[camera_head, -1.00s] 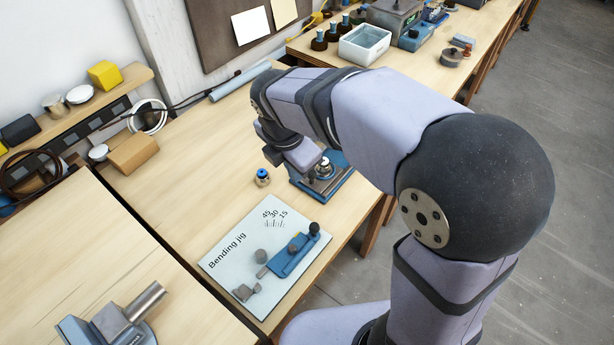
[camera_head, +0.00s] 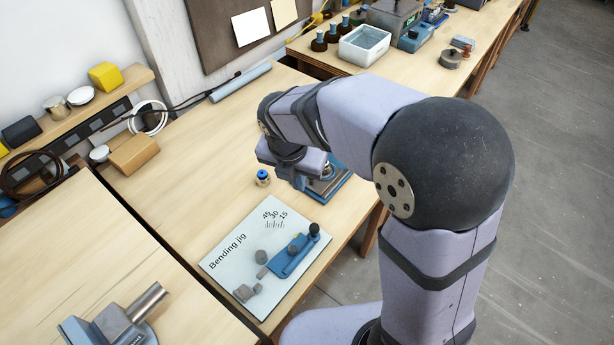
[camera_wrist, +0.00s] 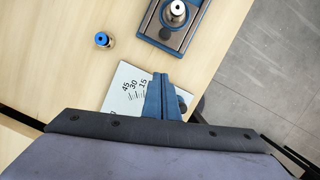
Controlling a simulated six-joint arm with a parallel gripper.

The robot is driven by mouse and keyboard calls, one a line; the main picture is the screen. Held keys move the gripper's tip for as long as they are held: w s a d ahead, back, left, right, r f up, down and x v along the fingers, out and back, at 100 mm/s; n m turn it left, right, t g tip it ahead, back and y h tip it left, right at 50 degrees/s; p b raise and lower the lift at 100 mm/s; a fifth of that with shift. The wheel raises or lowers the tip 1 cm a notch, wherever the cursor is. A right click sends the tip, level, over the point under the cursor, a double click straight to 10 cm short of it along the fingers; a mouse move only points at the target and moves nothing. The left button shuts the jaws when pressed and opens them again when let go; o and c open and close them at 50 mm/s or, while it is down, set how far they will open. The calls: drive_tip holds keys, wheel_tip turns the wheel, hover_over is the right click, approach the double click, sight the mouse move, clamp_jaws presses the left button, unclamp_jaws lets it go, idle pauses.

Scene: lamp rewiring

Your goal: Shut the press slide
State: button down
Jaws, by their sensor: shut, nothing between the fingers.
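The press (camera_head: 340,184) is a blue-framed device with a grey slide bed, near the bench's right edge in the head view. My arm hides part of it. In the wrist view the press (camera_wrist: 150,37) is at the top, cut off by the frame edge, with a silvery round post (camera_wrist: 175,10) on its bed. A dark round spot shows on the bed below the post. My gripper (camera_wrist: 161,76) is shut and empty, its blue fingers below the press in the wrist view, apart from it in the picture. In the head view my gripper (camera_head: 299,184) is just left of the press.
A small blue-capped bottle (camera_head: 262,178) stands left of the press. The bending jig board (camera_head: 235,245) lies in front, with a blue slide and dark knob. A grey vise (camera_head: 115,320) is at lower left. The bench behind the bottle is clear.

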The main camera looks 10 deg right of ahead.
drive_tip(key=x, duration=0.6)
drive_tip(key=shift+d+f+p, duration=0.1)
drive_tip(key=shift+f+p, duration=0.1)
drive_tip(key=shift+p, duration=0.1)
drive_tip(key=shift+w+d+r+p, duration=0.15)
drive_tip(key=shift+w+d+p, duration=0.15)
drive_tip(key=shift+w, duration=0.25)
drive_tip(key=shift+w+d+r+p, duration=0.2)
drive_tip(key=shift+w+p, duration=0.2)
drive_tip(key=shift+w, duration=0.2)
drive_tip(key=shift+w+d+f, duration=0.15)
drive_tip(key=shift+w+d, duration=0.2)
drive_tip(key=shift+w, duration=0.35)
drive_tip(key=shift+w+d+p, duration=0.25)
drive_tip(key=shift+d+p, duration=0.05)
drive_tip(key=shift+p, duration=0.25)
drive_tip(key=w+d+p, duration=0.6)
drive_tip(key=w+d, duration=0.3)
drive_tip(key=shift+w, duration=0.1)
drive_tip(key=shift+r, duration=0.2)
